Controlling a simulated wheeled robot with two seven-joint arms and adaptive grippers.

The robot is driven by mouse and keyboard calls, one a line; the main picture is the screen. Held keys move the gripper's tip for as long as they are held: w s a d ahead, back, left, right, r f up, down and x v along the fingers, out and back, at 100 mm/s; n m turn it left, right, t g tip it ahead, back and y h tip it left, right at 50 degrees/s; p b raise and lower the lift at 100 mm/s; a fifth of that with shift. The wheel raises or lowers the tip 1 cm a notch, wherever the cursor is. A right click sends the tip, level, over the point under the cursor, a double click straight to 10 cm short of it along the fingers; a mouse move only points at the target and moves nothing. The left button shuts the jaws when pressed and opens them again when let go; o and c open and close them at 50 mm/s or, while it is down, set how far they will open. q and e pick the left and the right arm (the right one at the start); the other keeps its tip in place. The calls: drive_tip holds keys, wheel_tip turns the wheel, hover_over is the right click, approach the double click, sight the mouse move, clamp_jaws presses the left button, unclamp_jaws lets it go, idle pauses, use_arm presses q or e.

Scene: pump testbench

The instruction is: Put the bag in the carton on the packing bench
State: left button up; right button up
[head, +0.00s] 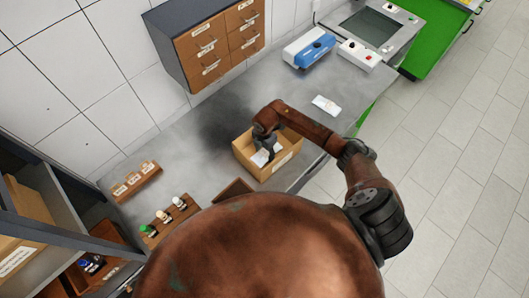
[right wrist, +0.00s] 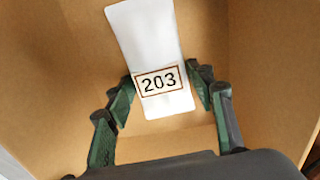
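The bag is white with a label reading 203; in the right wrist view (right wrist: 150,45) it is inside the carton, between my right gripper's fingers (right wrist: 161,82). The fingertips are close to its two sides; I cannot tell whether they press on it. The open cardboard carton (head: 285,160) stands on the grey packing bench, and its inner walls fill the right wrist view (right wrist: 265,60). In the head view my right gripper (head: 266,150) points down into the carton, with white of the bag beside it. My left gripper is not in view.
Another white packet (head: 326,104) lies on the bench beyond the carton. A drawer cabinet (head: 210,45), a blue device (head: 309,48) and a white control box (head: 358,54) stand at the back. Small racks (head: 136,181) occupy the left end. Clear bench (head: 190,140) lies left of the carton.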

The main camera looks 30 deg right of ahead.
sight(265, 153)
drive_tip(key=o, duration=0.3)
drive_tip(key=shift+o, duration=0.2)
drive_tip(key=shift+r, duration=0.15)
wheel_tip(265, 153, up, 12)
drive_tip(key=b, duration=0.2)
